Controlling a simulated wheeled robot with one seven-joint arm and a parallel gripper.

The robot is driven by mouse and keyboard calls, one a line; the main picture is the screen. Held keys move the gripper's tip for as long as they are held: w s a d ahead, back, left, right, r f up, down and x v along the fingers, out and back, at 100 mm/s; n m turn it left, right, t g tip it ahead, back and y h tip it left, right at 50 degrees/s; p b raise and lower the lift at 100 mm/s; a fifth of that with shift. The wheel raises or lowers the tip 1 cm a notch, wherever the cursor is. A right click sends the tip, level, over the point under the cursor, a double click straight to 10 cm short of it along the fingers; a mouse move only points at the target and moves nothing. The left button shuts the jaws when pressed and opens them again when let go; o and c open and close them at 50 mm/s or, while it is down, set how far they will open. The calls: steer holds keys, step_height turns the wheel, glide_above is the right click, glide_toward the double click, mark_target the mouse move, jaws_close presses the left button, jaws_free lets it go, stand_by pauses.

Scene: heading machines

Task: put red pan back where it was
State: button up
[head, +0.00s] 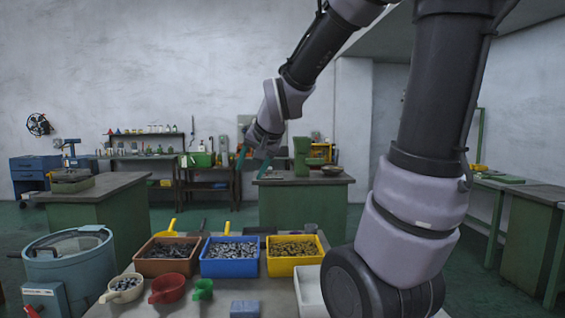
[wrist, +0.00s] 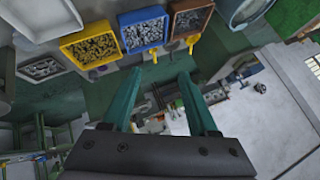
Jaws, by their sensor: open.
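The red pan (head: 168,289) sits on the near table in front of the orange-brown bin (head: 146,265), between a cream scoop (head: 122,291) and a small green scoop (head: 204,289). It looks empty. My gripper (head: 254,165) is raised in the air beyond the bins, well away from the pan. Its teal fingers are apart with nothing between them, as the wrist view (wrist: 160,76) also shows. The red pan does not show in the wrist view.
A blue block (head: 244,309) lies at the table's front. A round blue-grey machine (head: 70,262) stands left. Green-sided benches stand behind.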

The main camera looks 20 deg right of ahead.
steer(key=s+d+r+n, duration=0.1)
steer(key=s, duration=0.7)
steer(key=s+d+r+n+g, duration=0.1)
steer(key=s+r, duration=0.1)
steer(key=s, duration=0.6)
steer(key=shift+r+y, duration=0.3)
steer(key=shift+w, duration=0.1)
